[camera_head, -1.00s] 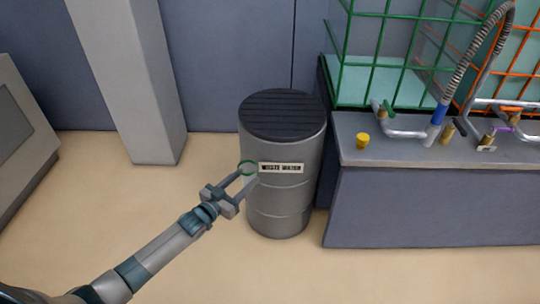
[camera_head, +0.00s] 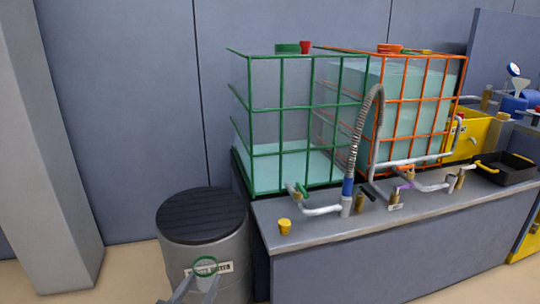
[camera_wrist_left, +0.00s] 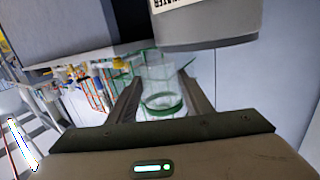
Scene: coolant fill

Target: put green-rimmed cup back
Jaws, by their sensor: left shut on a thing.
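The green-rimmed cup (camera_head: 206,268) is clear with a green ring at its rim. My left gripper (camera_head: 196,284) is shut on it, low in the head view, in front of the waste water drum (camera_head: 238,250). In the left wrist view the cup (camera_wrist_left: 161,100) sits between the two fingers of the left gripper (camera_wrist_left: 158,92). My right gripper is not in view.
A grey bench (camera_head: 375,215) carries a green-framed tank (camera_head: 250,120) and an orange-framed tank (camera_head: 415,110). Pipes, valves and a ribbed hose (camera_head: 362,130) run along its front. A yellow cap (camera_head: 285,226) lies on the bench near its left end. A black tray (camera_head: 510,170) is at far right.

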